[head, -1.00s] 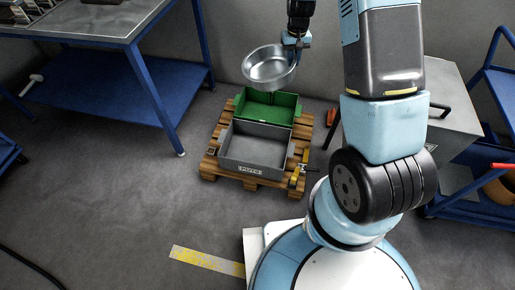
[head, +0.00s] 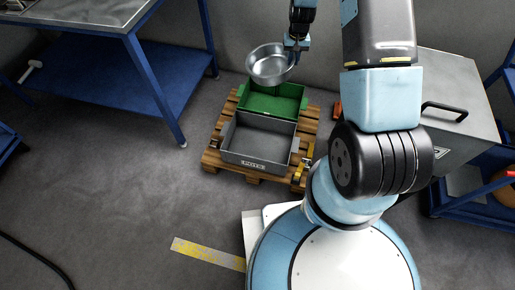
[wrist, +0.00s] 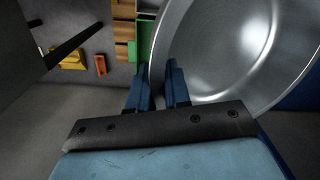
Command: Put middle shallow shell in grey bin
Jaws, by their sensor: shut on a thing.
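A round, shallow metal shell (head: 270,64) hangs in the air over the back of the green bin in the head view. My gripper (head: 297,43) is shut on its right rim. In the wrist view the shell (wrist: 235,50) fills the upper right, and my gripper (wrist: 158,85) has its two blue fingers at the rim. The shell looks empty. The open grey bin (head: 262,163) stands on a wooden pallet in front of the green bin. It appears empty inside.
The green bin (head: 290,116) sits behind the grey bin on the pallet (head: 213,160). A yellow tool (head: 299,172) lies at the pallet's right edge. A blue workbench (head: 160,75) stands left, a grey box (head: 455,80) right.

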